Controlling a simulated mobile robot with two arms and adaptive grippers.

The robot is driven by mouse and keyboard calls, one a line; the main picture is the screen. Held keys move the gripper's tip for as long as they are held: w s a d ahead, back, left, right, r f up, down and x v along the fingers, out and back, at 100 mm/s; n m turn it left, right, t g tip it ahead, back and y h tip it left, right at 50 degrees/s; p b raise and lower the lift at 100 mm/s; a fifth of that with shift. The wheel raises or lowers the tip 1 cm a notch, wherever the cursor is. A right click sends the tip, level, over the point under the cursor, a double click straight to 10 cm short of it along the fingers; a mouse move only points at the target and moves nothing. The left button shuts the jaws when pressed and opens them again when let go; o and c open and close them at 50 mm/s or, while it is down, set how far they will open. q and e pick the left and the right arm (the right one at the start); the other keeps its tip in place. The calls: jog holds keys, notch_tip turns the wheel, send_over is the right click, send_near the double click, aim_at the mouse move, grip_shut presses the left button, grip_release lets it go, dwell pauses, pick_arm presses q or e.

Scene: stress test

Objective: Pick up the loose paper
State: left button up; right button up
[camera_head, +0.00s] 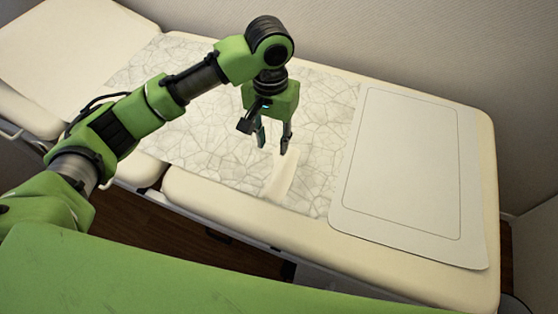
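A small pale strip (280,180), which looks like a loose piece of paper, lies on the crinkle-patterned sheet (217,148) near the front edge of the padded couch. My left gripper (273,147) points down just above the strip's far end, with its two fingers apart and nothing visible between them. I cannot tell whether the fingertips touch the strip. My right gripper is not in view.
A white mat (400,165) with a thin outlined border covers the couch's right part. The couch's cream padding (240,218) shows along the front, and its raised backrest (70,45) is at the left. A wall stands behind.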

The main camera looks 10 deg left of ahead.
pick_arm(q)
send_over(275, 177)
jog(key=f, duration=0.9)
jog(key=shift+a+f, duration=0.1)
jog(key=shift+a, duration=0.1)
jog(key=f, duration=0.3)
jog(key=shift+d+f, duration=0.2)
jog(key=shift+f, duration=0.2)
grip_shut()
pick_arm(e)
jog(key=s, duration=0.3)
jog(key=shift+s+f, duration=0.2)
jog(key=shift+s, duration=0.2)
